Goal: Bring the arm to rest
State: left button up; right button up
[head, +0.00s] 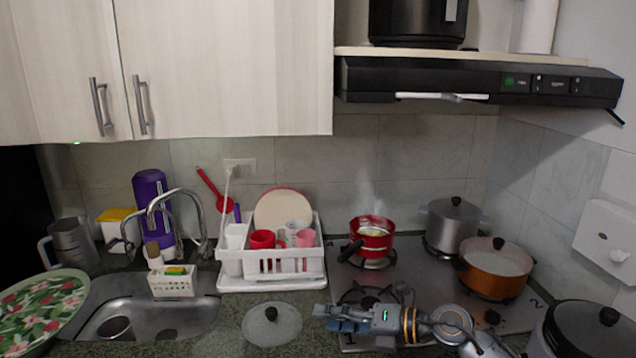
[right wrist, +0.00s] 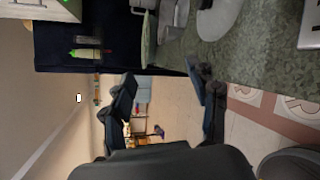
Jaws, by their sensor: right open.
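My right arm comes in from the lower right of the head view and lies low across the front of the stove. Its gripper (head: 334,319) points left, near the counter's front, between the glass lid (head: 272,323) and the front burner. In the right wrist view the two dark fingers (right wrist: 165,103) stand apart with nothing between them. Beyond them show the floor and the counter edge. My left arm and gripper are not in view.
A white dish rack (head: 272,283) is behind the glass lid. The sink (head: 150,317) is left. A dark lidded pot (head: 585,330) stands front right.

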jog(key=s+d+r+m+t+h, duration=0.2)
jog(key=d+r+m+t, duration=0.25)
jog(key=m+t, duration=0.95)
jog(key=s+d+f+m+g+h, duration=0.6)
jog(key=d+f+m+h, duration=0.6)
jog(key=m, duration=0.5)
jog(key=s+f+m+g, duration=0.1)
jog(key=s+f+g, duration=0.25)
jog(key=s, duration=0.55)
jog(key=s+d+f+m+g, duration=0.1)
jog(key=s+f+m+g, duration=0.15)
jog(key=s+f, duration=0.45)
jog(key=s+f+m+g, duration=0.1)
jog(key=s+f+g, duration=0.25)
jog(key=s, duration=0.75)
notch_tip(320, 180, down, 25)
jog(key=g, duration=0.2)
jog(key=s+d+f+g, duration=0.1)
jog(key=s+d+f, duration=0.2)
jog(key=s+f, duration=1.3)
jog(key=shift+s+f, duration=0.2)
jog(key=shift+s, duration=0.55)
